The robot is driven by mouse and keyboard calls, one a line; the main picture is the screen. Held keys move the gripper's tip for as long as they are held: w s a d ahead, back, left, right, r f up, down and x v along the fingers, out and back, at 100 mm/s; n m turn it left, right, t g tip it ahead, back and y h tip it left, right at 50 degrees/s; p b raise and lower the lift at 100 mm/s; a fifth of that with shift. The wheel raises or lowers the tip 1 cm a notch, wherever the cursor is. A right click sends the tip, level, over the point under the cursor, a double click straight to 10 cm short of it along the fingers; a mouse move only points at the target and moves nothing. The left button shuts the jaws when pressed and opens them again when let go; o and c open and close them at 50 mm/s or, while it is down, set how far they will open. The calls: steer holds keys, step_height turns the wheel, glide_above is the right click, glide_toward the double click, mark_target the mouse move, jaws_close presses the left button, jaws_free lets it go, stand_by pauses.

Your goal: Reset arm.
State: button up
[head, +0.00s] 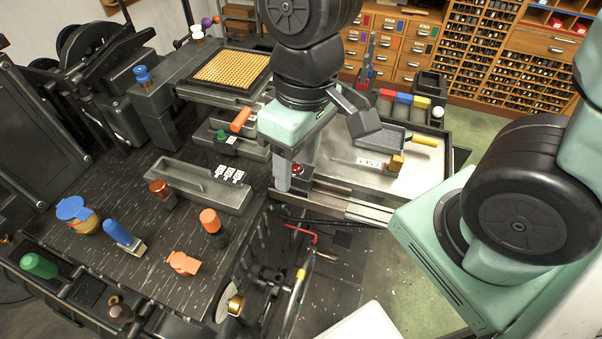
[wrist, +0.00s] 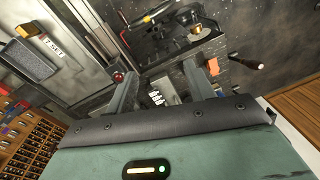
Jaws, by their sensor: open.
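My gripper (head: 295,180) is at the middle of the head view, pointing down over the edge between the dark machine bench (head: 110,205) and the steel table (head: 425,170). Its green body and black joints hang from above. In the wrist view my gripper (wrist: 163,85) shows both grey fingers spread apart. No object is visibly held between them. White labelled pieces (wrist: 157,98) show in the gap, apparently below the fingers. A red button (head: 297,169) is close beside the fingers in the head view; I cannot tell whether they touch.
A grey tray (head: 190,187) with white labels lies left of the gripper. Several coloured-handled tools, including an orange one (head: 210,220), stand on the bench. A yellow-handled scoop (head: 424,140) lies on the steel table. Wooden drawers (head: 405,45) stand behind. Green floor (head: 485,125) shows at right.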

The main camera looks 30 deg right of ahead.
steer(key=s, duration=0.1)
steer(key=s+a+r+n, duration=0.1)
steer(key=s, duration=0.1)
steer(key=s+a+n, duration=0.1)
steer(key=shift+s+r+h, duration=0.15)
steer(key=shift+r+h, duration=0.1)
steer(key=shift+h, duration=0.05)
step_height(320, 180, down, 7)
steer(key=b, duration=0.6)
steer(key=shift+r+b, duration=0.15)
steer(key=shift+b, duration=0.2)
steer(key=shift+d, duration=0.1)
